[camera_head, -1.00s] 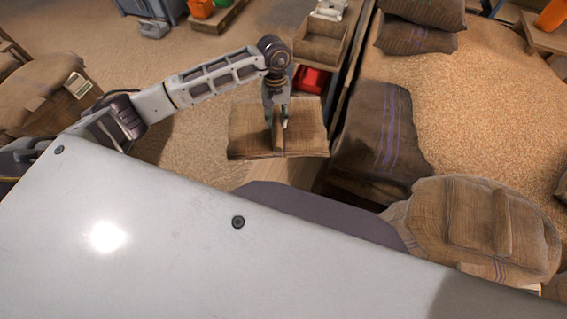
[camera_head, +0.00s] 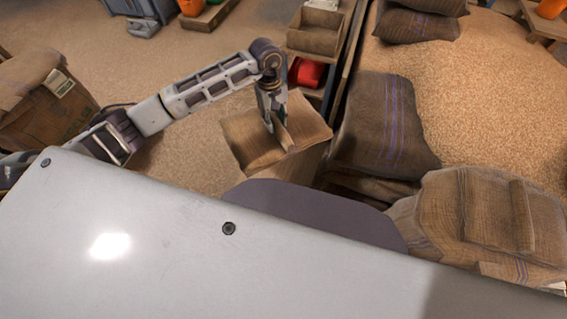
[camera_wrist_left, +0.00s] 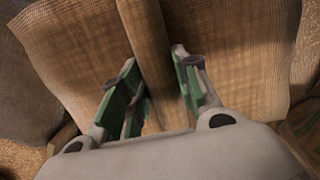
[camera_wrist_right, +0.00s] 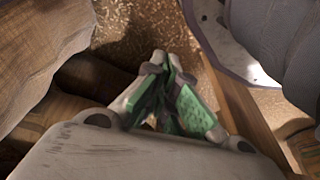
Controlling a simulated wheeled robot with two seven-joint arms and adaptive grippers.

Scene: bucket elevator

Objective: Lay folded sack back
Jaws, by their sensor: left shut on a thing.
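The folded sack (camera_head: 252,143) is brown burlap with a raised fold down its middle. It hangs in my left gripper (camera_head: 270,126), tilted in the head view, left of the dark striped sack. In the left wrist view the fingers (camera_wrist_left: 156,90) are on both sides of the raised fold of the sack (camera_wrist_left: 235,45). My right gripper shows only in the right wrist view (camera_wrist_right: 165,72). Its green-padded fingers meet at the tips with nothing visible between them.
A dark sack with purple stripes (camera_head: 385,125) lies beside a grain heap (camera_head: 480,75). A full sack with a folded piece on top (camera_head: 440,210) is at the right. A wooden box (camera_head: 314,36) and a red bin (camera_head: 307,73) stand behind. A sack-topped crate (camera_head: 45,120) is at the left.

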